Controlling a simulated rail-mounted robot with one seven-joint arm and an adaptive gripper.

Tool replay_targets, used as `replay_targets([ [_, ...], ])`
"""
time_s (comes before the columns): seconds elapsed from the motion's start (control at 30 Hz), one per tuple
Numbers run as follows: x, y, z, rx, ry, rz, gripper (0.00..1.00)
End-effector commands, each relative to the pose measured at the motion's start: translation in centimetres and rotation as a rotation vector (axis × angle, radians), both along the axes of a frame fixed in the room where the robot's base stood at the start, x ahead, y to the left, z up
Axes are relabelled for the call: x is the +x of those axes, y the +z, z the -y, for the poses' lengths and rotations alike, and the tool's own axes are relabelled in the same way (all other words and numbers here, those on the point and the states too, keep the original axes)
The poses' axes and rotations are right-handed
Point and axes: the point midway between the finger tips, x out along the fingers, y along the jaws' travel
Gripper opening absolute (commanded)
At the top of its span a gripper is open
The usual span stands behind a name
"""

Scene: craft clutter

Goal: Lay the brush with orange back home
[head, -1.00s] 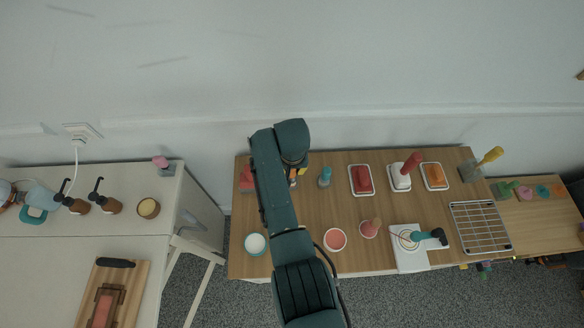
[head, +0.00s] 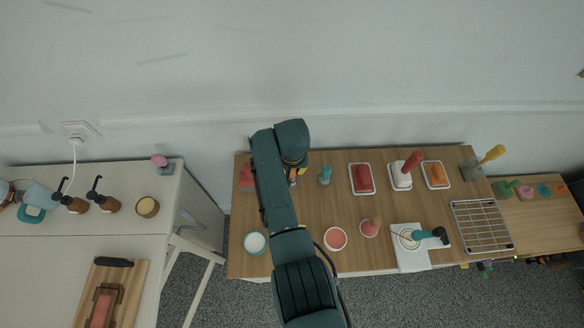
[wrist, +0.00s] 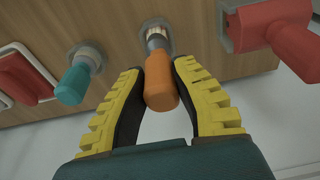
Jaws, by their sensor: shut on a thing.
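The brush with the orange handle (wrist: 160,85) is between the yellow fingers of my gripper (wrist: 160,105) in the wrist view. The fingers are shut on its handle. The brush's metal neck points away from the camera, towards a round grey holder (wrist: 157,24) on the wooden table. I cannot tell whether its tip rests inside the holder or is just above it. In the head view my gripper (head: 296,178) is at the back left of the wooden table, mostly hidden by my arm.
A teal-handled brush (wrist: 74,84) stands in a grey holder beside it, also in the head view (head: 325,175). A red thing with a grey mount (wrist: 270,22) is close on the other side. Red (head: 362,178) and orange trays (head: 434,175) are farther right.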

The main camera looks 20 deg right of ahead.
Motion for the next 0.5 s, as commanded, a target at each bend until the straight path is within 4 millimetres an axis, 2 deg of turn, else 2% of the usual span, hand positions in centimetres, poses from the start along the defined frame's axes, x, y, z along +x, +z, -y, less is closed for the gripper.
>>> replay_targets([
  [0.17, 0.02, -0.42, 0.01, 0.0, 0.0, 0.001, 0.0],
  [0.2, 0.04, -0.41, 0.01, 0.0, 0.0, 0.001, 0.29],
  [0.3, 0.03, -0.35, 0.0, 0.0, 0.0, 0.001, 0.48],
  [0.33, 0.03, -0.35, 0.01, 0.0, 0.0, 0.001, 0.51],
  [0.5, 0.02, -0.36, 0.01, 0.0, 0.0, 0.001, 0.51],
])
